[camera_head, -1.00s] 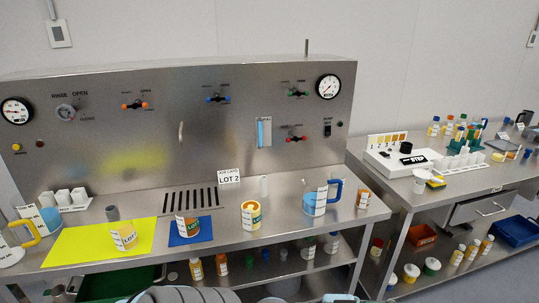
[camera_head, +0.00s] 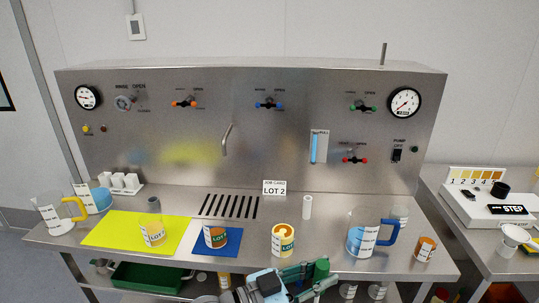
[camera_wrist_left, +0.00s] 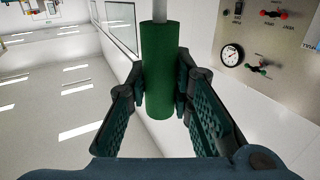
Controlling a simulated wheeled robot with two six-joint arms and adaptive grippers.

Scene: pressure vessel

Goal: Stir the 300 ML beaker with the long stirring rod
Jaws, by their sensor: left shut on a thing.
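My left gripper (camera_head: 312,273) is at the bottom of the head view, in front of the bench. It is shut on a green cylindrical handle (camera_head: 322,267), which also shows between the fingers in the left wrist view (camera_wrist_left: 158,75). A thin pale shaft (camera_wrist_left: 156,10) extends from the handle there. The label sizes are too small to read, so I cannot tell which vessel is the 300 ML beaker. Small beakers stand on the yellow mat (camera_head: 153,235), on the blue mat (camera_head: 215,239) and bare on the bench (camera_head: 283,241). My right gripper is not in view.
A blue-handled jug with blue liquid (camera_head: 364,242) and an orange jar (camera_head: 425,249) stand on the right. A yellow-handled jug (camera_head: 52,218) and a blue-filled vessel (camera_head: 98,202) stand at the left. A white cylinder (camera_head: 307,208) and the LOT 2 card (camera_head: 275,189) stand farther back.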

